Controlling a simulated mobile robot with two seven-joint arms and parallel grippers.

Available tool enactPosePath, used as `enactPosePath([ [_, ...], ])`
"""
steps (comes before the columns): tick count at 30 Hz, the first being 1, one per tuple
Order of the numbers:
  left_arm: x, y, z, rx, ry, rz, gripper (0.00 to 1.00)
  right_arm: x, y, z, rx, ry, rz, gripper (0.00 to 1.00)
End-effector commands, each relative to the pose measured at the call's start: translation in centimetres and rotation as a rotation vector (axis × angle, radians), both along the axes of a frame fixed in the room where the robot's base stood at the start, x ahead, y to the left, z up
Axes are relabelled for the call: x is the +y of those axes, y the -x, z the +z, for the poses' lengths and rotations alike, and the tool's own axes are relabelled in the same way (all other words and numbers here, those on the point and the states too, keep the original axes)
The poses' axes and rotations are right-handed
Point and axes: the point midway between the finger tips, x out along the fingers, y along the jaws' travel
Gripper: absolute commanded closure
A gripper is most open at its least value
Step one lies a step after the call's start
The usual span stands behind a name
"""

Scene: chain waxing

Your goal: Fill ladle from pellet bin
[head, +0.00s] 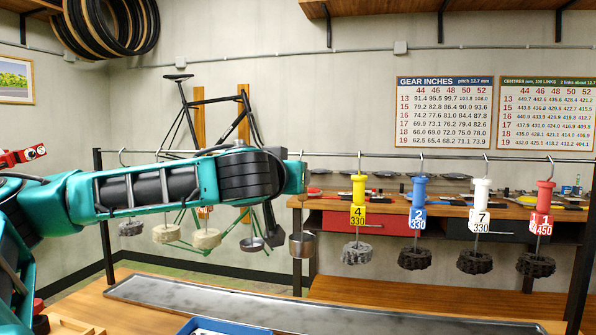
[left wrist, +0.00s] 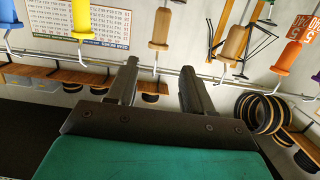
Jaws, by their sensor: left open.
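My right gripper is not in view.
A rail (head: 330,154) crosses the scene, with yellow, blue, white and red tagged hangers (head: 358,190) holding dark coiled chains (head: 415,258). A long metal tray (head: 400,318) lies on the wooden bench. A workbench (head: 320,201) stands behind, near the wall.

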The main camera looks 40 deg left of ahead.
Motion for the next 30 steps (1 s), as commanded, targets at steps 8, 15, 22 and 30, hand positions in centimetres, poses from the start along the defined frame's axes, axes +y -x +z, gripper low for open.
enactPosePath([
  [8, 0.0, -0.6, 0.6, -0.011, -0.001, 0.004, 0.49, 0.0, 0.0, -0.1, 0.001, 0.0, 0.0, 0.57],
  [15, 1.5, -3.2, 0.2, -0.01, -0.003, 0.005, 0.49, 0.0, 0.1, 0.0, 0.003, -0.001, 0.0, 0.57],
  [22, 3.0, -6.1, -0.3, -0.01, -0.003, 0.004, 0.49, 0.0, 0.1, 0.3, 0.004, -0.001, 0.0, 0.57],
  [30, 4.4, -8.6, -2.2, -0.012, -0.001, 0.002, 0.49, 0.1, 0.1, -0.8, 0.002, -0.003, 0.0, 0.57],
])
